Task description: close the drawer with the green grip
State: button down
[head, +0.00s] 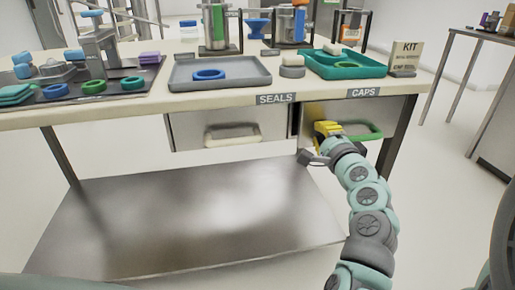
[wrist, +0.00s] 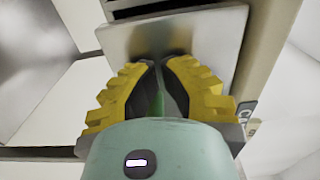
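The drawer (head: 318,112) labelled CAPS is under the right part of the bench. How far it stands open is hard to tell. Its green grip (head: 372,136) is a curved bar on the front, running to the right of my gripper. My gripper (head: 322,130) has yellow fingers and is at the left part of the grip. In the wrist view, the fingers of my gripper (wrist: 160,66) nearly meet, with a narrow strip of the green grip (wrist: 158,98) between them. The drawer front (wrist: 205,38) fills the space behind the fingers.
A second drawer (head: 190,130) labelled SEALS, with a pale grip (head: 231,133), is to the left. The bench top holds a grey tray (head: 190,83), a green tray (head: 340,72) and a KIT sign (head: 406,56). A metal lower shelf (head: 190,215) lies below.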

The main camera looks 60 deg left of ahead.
jog(key=shift+a, duration=0.1)
jog(key=x, duration=0.5)
jog(key=shift+w, duration=0.1)
jog(key=shift+f, duration=0.1)
dwell(0.4)
